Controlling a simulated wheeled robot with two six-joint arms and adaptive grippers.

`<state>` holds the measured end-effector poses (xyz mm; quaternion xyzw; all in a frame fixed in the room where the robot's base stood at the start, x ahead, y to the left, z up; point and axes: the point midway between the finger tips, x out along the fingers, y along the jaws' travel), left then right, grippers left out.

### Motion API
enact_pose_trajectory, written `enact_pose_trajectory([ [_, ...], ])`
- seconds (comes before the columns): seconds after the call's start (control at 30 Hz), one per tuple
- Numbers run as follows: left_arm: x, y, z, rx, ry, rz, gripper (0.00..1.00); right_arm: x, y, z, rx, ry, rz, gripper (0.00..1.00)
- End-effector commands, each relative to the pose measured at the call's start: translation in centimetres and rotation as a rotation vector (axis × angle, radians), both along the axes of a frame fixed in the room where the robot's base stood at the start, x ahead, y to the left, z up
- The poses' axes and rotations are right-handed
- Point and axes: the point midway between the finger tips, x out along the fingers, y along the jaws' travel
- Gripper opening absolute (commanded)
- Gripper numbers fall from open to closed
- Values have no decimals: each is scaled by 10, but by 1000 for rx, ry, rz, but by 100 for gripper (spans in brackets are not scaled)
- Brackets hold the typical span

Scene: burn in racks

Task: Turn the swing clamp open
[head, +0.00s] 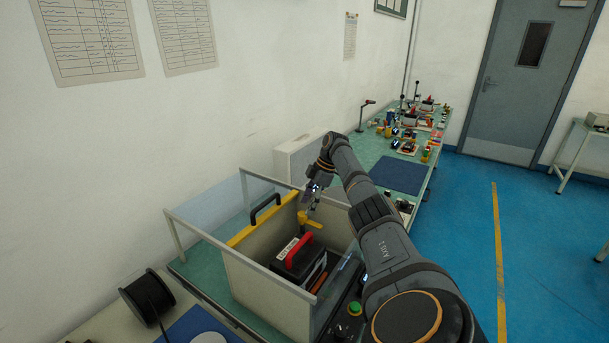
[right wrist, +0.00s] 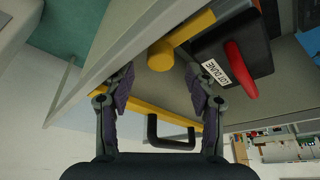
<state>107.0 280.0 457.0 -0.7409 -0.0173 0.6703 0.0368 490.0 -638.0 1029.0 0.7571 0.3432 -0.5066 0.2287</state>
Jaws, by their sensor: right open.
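The swing clamp (head: 312,222) is a yellow lever in the head view, above a black unit (head: 308,268) with a red handle inside an open-topped bay. In the right wrist view, the clamp's round yellow end (right wrist: 160,57) lies just beyond and between my fingertips, its bar running to the upper right. My right gripper (head: 308,200) is open and points down over the clamp; its two fingers (right wrist: 161,82) stand apart with nothing between them. Contact with the clamp cannot be told. The black unit (right wrist: 222,62) shows a white label. My left gripper is out of view.
The bay's pale wall (head: 262,290) and yellow-edged panel with a black handle (head: 265,208) stand close around the clamp. A clear guard (head: 205,205) is at the left. A black spool (head: 146,298) sits front left. A bench with several small parts extends behind.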

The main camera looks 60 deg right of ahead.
Motion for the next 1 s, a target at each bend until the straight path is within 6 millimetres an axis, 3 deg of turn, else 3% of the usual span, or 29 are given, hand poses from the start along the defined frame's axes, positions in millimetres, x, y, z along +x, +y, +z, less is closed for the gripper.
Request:
enact_pose_trajectory([
  [0.2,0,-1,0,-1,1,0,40,-13,-16,51,1,-5,-2,56],
  [0.4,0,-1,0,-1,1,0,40,-19,-22,72,1,-2,0,56],
  [1.0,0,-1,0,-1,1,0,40,-21,-23,75,1,1,0,56],
])
